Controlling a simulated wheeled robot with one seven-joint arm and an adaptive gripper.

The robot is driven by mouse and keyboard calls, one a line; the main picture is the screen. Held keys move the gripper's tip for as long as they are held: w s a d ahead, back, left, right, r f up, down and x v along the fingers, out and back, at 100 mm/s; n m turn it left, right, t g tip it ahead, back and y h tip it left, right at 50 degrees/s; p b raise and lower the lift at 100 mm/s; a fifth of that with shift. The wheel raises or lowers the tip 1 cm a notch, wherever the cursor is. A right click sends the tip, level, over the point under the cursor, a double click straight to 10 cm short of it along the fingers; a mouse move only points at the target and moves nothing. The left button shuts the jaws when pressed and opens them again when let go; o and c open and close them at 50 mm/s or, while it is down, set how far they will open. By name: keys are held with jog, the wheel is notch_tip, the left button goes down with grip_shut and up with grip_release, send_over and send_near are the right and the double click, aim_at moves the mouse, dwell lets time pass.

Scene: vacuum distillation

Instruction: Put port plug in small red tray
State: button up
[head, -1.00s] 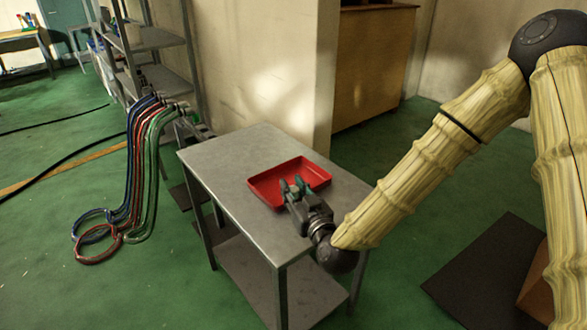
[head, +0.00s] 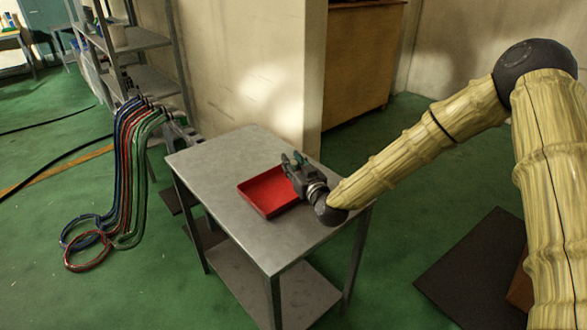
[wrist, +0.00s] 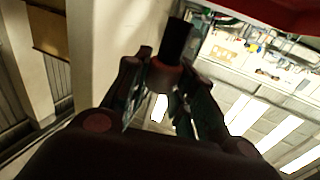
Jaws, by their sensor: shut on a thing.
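The small red tray (head: 264,195) lies on the grey metal table in the head view. A red edge, likely the tray's, also shows at the top right of the wrist view (wrist: 285,14). My gripper (head: 293,160) is at the tray's right side and overlaps its right end in the head view. In the wrist view my gripper (wrist: 155,82) is shut on the port plug (wrist: 177,42), a black cylinder with a reddish-brown collar. The plug points away from the camera. It is too small to make out in the head view.
The grey table (head: 222,158) has bare top around the tray. A pale wall (head: 240,70) rises behind it. A metal shelf rack (head: 150,80) and hanging blue, red and green hoses (head: 130,165) are at the left. A wooden cabinet (head: 362,65) stands at the back.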

jog(key=shift+w+d, duration=0.15)
jog(key=shift+w, duration=0.5)
jog(key=shift+w+f, duration=0.1)
jog(key=shift+f, duration=0.2)
jog(key=shift+f+p, duration=0.45)
jog(key=shift+f, duration=1.05)
